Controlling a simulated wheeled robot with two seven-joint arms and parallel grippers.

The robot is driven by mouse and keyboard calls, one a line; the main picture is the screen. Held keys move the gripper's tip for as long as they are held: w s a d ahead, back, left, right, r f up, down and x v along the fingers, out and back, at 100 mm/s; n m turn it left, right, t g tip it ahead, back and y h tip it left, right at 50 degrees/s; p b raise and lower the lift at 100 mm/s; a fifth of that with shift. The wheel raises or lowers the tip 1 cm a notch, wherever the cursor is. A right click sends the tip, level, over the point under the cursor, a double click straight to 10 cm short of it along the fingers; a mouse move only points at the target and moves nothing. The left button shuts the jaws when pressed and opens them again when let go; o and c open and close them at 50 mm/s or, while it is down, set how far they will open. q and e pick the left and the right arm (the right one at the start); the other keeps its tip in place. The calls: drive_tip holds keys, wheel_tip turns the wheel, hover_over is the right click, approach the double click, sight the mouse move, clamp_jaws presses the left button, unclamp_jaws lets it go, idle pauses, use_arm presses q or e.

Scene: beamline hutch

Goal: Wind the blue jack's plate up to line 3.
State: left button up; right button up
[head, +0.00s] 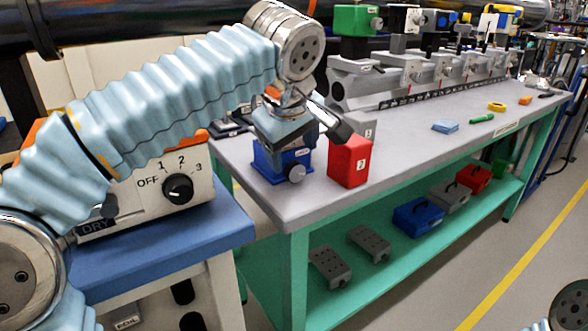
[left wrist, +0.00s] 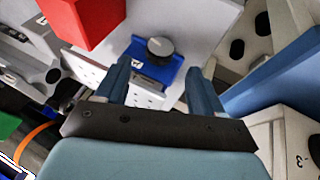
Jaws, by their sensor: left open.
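The blue jack (head: 268,162) stands on the grey bench near its left corner. Its dark round knob (head: 296,173) faces the front. In the left wrist view the jack (left wrist: 172,72) and the knob (left wrist: 160,47) lie just beyond my fingers. My left gripper (head: 310,122) is above the jack in the head view and hides most of its top. In the left wrist view my left gripper (left wrist: 162,72) is open, with the fingers apart and nothing between them. The jack's plate height and line 3 cannot be read. My right gripper is not in view.
A red block (head: 349,162) marked 2 stands close to the jack's right, with a grey block (head: 369,131) behind it. A control box (head: 150,190) with a dial sits on the blue table at left. The bench's middle front is clear.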

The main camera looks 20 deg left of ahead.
sight(300, 163)
use_arm(q)
drive_tip(key=x, duration=0.5)
drive_tip(key=shift+w+f+b, duration=0.2)
drive_tip(key=shift+f+b, duration=0.05)
drive_tip(key=shift+b, duration=0.05)
drive_tip(key=c, duration=1.1)
drive_tip(key=shift+o, duration=0.2)
drive_tip(key=p, duration=0.2)
drive_tip(key=r+g+y+p, duration=0.1)
drive_tip(key=p, duration=0.2)
drive_tip(key=shift+w+d+g, duration=0.15)
drive_tip(key=shift+d+g, duration=0.05)
drive_tip(key=shift+g, duration=0.1)
drive_tip(key=shift+w+f+m+y+p, duration=0.15)
drive_tip(key=shift+m+y+p, duration=0.15)
drive_tip(key=shift+p, duration=0.25)
drive_tip(key=shift+d+f+g+y, duration=0.1)
drive_tip(key=shift+f+g+y, duration=0.1)
drive_tip(key=shift+g+y, duration=0.35)
drive_tip(key=shift+w+d+f+m+g+y, duration=0.1)
drive_tip(key=shift+m+g+y, duration=0.1)
drive_tip(key=shift+g+y, duration=0.3)
drive_tip(key=shift+w+m+g+y, duration=0.1)
drive_tip(key=shift+m+g+y, duration=0.1)
drive_tip(key=shift+g, duration=0.45)
